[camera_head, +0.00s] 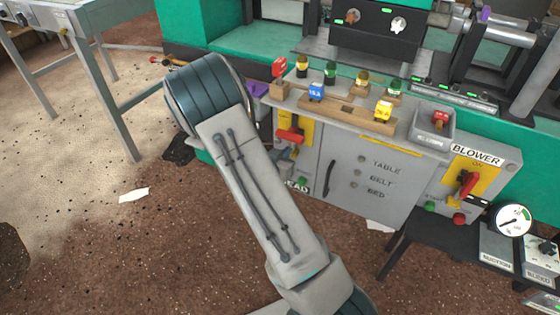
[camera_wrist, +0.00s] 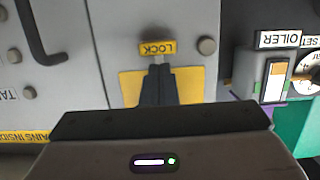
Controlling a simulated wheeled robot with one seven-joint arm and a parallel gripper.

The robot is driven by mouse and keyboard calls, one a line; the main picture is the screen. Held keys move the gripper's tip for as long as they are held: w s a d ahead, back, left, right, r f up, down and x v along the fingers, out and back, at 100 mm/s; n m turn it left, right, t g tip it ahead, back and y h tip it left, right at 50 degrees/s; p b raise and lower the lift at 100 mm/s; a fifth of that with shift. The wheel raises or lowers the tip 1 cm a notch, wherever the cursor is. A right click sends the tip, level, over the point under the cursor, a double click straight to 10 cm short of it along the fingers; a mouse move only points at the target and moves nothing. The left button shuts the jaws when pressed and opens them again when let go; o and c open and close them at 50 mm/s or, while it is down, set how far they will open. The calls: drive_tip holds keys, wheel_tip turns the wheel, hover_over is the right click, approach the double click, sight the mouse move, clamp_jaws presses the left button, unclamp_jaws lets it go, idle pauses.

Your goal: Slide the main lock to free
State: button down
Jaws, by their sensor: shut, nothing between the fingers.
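In the wrist view, upside down, a yellow plate (camera_wrist: 190,85) on the grey cabinet lies behind my gripper (camera_wrist: 157,72). A yellow LOCK label (camera_wrist: 157,49) sits just beyond the fingertips. My gripper is shut and empty, its dark fingers over the plate. A small pale metal piece shows between fingertips and label; I cannot tell whether they touch it. The gripper's body hides the rest of the plate. In the head view a yellow plate with a red handle (camera_head: 291,135) is on the cabinet's left side, right beside my arm, which hides part of that area.
The cabinet (camera_head: 318,150) has a black door handle (camera_head: 330,178), also in the wrist view (camera_wrist: 40,40). Coloured plugs stand in wooden blocks (camera_head: 350,112) on its top. An OILER switch (camera_wrist: 276,75) sits right in the wrist view. A BLOWER lever (camera_head: 467,184) is at right.

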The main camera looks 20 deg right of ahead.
drive_tip(key=shift+w+d+f, duration=0.1)
drive_tip(key=shift+w+d, duration=0.15)
drive_tip(key=shift+d, duration=0.1)
drive_tip(key=shift+f, duration=0.1)
wheel_tip(320, 180, down, 3)
drive_tip(key=shift+s+a+r+b, duration=0.1)
drive_tip(key=shift+b, duration=1.05)
drive_tip(key=shift+a, duration=0.1)
